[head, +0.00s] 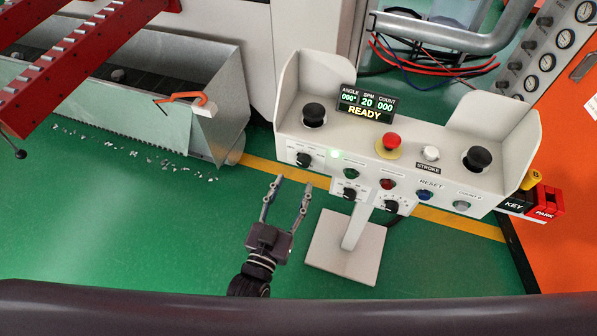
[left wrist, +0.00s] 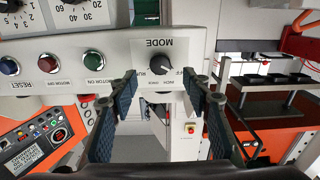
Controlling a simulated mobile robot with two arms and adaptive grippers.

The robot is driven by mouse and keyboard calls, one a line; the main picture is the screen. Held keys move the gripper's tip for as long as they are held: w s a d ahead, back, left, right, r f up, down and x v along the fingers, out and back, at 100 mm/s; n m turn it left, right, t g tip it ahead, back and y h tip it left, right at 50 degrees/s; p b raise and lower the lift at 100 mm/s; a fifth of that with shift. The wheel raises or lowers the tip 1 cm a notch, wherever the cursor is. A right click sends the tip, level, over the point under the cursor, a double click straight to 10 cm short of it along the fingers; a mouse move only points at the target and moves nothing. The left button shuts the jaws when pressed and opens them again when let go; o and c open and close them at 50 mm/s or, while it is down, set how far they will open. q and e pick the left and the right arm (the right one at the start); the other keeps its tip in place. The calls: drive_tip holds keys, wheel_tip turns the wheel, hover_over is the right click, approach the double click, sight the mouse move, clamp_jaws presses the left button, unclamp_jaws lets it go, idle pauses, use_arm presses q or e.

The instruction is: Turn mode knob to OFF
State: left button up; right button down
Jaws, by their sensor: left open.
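The mode knob (left wrist: 160,69) is a round black knob on the white panel under an upside-down MODE label in the left wrist view. It also shows at the left end of the control console's front (head: 304,160) in the head view. Small position words surround it; which one it points to is too small to tell. My left gripper (head: 291,186) is open and empty in front of and below the knob. In the left wrist view its two fingertips (left wrist: 160,84) lie on either side of the knob's line, apart from it. My right gripper is out of view.
Beside the knob are a green button (left wrist: 93,60), a red button (left wrist: 9,66) and a blue RESET button (left wrist: 48,63). The console top carries a red mushroom button (head: 391,141) and a display (head: 366,104) reading READY. A metal bin (head: 215,122) stands at left.

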use_arm(q)
drive_tip(key=v, duration=0.5)
drive_tip(key=shift+w, duration=0.1)
idle(0.3)
drive_tip(key=s+a+f+g+y, duration=0.1)
drive_tip(key=s+a+f+g, duration=0.15)
drive_tip(key=f, duration=0.75)
drive_tip(key=s+a+f+g+y, duration=0.1)
drive_tip(key=s+a+f+g, duration=0.2)
drive_tip(key=f, duration=0.6)
drive_tip(key=s+a+f+g, duration=0.1)
drive_tip(key=s+f+g, duration=0.3)
drive_tip(key=f, duration=0.6)
drive_tip(key=s+a+f+g+y, duration=0.1)
drive_tip(key=s+a+f, duration=0.3)
drive_tip(key=s, duration=0.4)
drive_tip(key=s+a+f+g+y, duration=0.1)
drive_tip(key=s+a+f+g, duration=0.2)
drive_tip(key=s+f, duration=0.3)
drive_tip(key=s+a+f+n+g+y, duration=0.1)
drive_tip(key=s+a+f+g, duration=0.1)
drive_tip(key=s+a+f, duration=0.3)
drive_tip(key=s+a, duration=0.1)
drive_tip(key=s, duration=0.3)
drive_tip(key=shift+s+f+g+y, duration=0.3)
drive_tip(key=shift+s+f+g, duration=0.05)
drive_tip(key=shift+s+f, duration=0.05)
